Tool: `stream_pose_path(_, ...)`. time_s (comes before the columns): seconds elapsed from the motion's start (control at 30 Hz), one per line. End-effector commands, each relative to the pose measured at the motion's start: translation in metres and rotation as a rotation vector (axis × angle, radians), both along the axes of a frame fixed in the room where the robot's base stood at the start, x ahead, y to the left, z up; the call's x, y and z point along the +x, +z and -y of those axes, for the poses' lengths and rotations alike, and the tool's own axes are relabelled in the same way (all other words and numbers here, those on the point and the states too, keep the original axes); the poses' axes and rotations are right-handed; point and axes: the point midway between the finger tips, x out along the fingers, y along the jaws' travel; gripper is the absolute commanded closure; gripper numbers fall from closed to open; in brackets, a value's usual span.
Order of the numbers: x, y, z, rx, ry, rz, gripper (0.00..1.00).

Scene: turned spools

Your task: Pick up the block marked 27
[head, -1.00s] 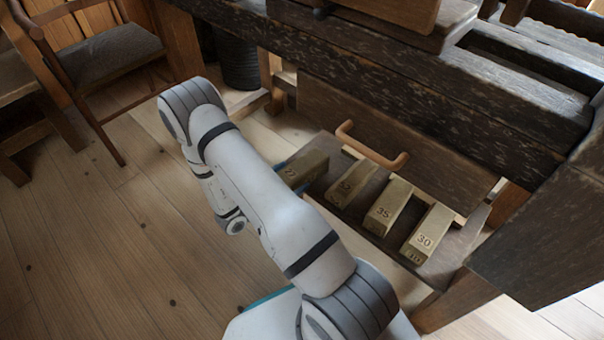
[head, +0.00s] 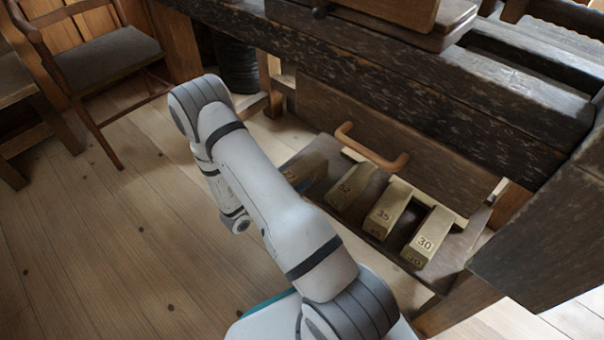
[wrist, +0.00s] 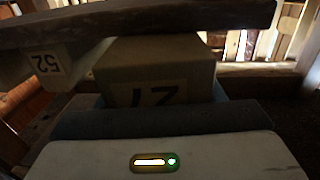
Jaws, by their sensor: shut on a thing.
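The block marked 27 (wrist: 155,72) is a brass-coloured bar close in front of my gripper (wrist: 160,97) in the wrist view. Its number appears turned over and is partly shaded. Blue finger parts show at both sides of the block, and my gripper is shut on it. In the head view the block (head: 313,168) is at the left end of the row, dim and partly behind my arm.
Blocks marked 52 (head: 352,186), 35 (head: 385,212) and 30 (head: 426,238) lie to the right in the open drawer. Floor at left is open.

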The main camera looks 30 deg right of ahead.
Motion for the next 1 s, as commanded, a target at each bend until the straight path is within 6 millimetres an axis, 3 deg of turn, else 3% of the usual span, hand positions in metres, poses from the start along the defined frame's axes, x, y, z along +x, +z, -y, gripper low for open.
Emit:
stream_pose_path(0.13,0.0,0.0,0.0,0.0,0.001,0.0,0.71)
stream_pose_path(0.4,0.0,0.005,-0.001,-0.001,0.001,0.001,0.71)
stream_pose_path(0.8,0.0,0.08,-0.001,0.0,0.002,0.003,0.71)
stream_pose_path(1.0,0.001,0.099,-0.001,-0.001,0.008,0.001,0.71)
